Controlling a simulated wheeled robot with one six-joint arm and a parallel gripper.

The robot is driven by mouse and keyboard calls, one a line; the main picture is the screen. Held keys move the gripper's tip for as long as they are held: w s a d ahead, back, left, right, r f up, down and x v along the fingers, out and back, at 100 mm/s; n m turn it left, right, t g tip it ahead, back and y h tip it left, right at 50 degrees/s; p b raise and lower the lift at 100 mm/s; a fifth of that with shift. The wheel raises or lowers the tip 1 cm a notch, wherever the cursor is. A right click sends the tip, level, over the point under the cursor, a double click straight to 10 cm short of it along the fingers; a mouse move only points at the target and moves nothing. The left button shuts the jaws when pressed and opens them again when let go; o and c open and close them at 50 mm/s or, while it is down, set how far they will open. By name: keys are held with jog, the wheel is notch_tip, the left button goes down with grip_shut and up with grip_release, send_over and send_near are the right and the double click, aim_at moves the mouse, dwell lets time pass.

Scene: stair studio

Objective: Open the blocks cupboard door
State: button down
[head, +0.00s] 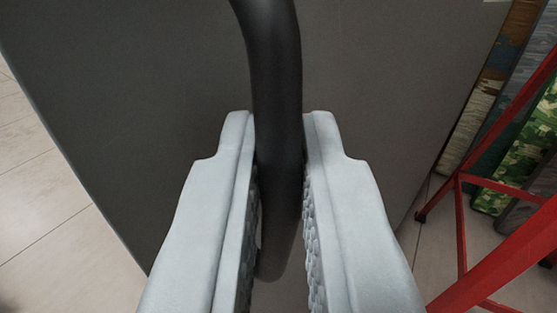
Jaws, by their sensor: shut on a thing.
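The cupboard door (390,70) is a flat dark grey panel filling the middle of the head view. A thick black curved handle (276,75) stands out from it and runs down the centre. My gripper (280,135) is shut on the handle, with one pale grey finger on each side of it. The fingers' ridged inner pads face the handle. The handle's upper end is cut off by the top of the picture. What is behind the door is hidden.
Pale floor tiles (45,210) lie clear on the left. On the right stands a red metal frame (480,285) close to my gripper. Behind it, several rolled or stacked patterned pieces (515,140), one in green camouflage, stand upright beside the panel's right edge.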

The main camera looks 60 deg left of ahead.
jog(key=w+d, duration=0.2)
jog(key=d, duration=0.3)
jog(key=shift+w+d, duration=0.25)
jog(key=c, duration=1.6)
grip_release()
jog(key=shift+a, duration=0.1)
jog(key=v, duration=1.7)
jog(key=shift+d, duration=0.2)
